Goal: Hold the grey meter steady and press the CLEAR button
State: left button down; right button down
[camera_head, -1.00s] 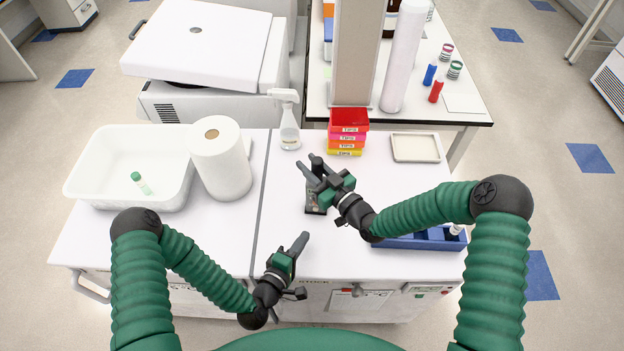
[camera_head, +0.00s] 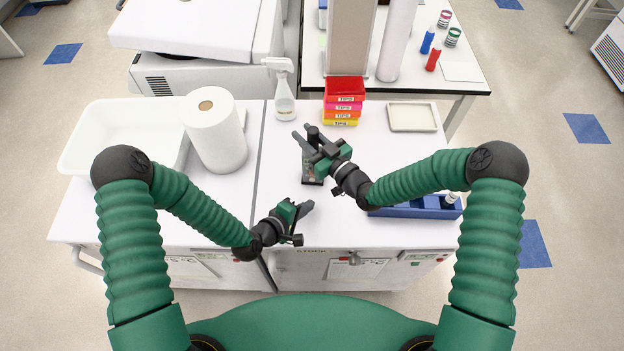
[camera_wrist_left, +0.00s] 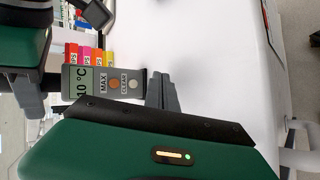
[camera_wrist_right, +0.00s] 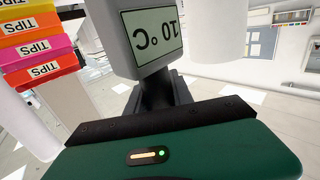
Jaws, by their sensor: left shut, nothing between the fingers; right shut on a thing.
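The grey meter (camera_head: 310,172) stands on the bench, partly hidden by my right gripper in the head view. Its display (camera_wrist_left: 80,85) reads 10 °C. In the left wrist view, an orange button (camera_wrist_left: 113,84) is beside MAX, and a pale button (camera_wrist_left: 133,84) is beside CLEAR. My right gripper (camera_head: 305,137) is shut on the meter's upper part; the right wrist view shows the meter (camera_wrist_right: 160,40) close up, its display upside down. My left gripper (camera_head: 307,207) is shut and empty, just in front of the meter. Its fingertips (camera_wrist_left: 160,90) appear near the CLEAR end, with a visible gap.
Stacked TIPS boxes (camera_head: 342,105) and a spray bottle (camera_head: 284,95) stand behind the meter. A paper roll (camera_head: 215,135) and a white tub (camera_head: 80,155) are at left. A blue tray (camera_head: 410,211) lies at right, below my right forearm. A shallow tray (camera_head: 413,116) is farther back.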

aim_at(308, 197)
pick_arm(q)
jog(key=shift+w+d, duration=0.15)
jog(key=shift+w, duration=1.1)
jog(key=shift+w+d, duration=0.1)
jog(key=shift+w, duration=1.15)
jog(key=shift+w, duration=0.1)
jog(key=shift+w, duration=0.25)
jog(key=shift+w, duration=0.45)
dwell(0.6)
jog(key=shift+s, duration=0.85)
jog(key=shift+s, duration=0.1)
jog(key=shift+s+a, duration=0.15)
jog(key=shift+s, duration=1.1)
jog(key=shift+s+a, duration=0.1)
jog(key=shift+s, duration=1.1)
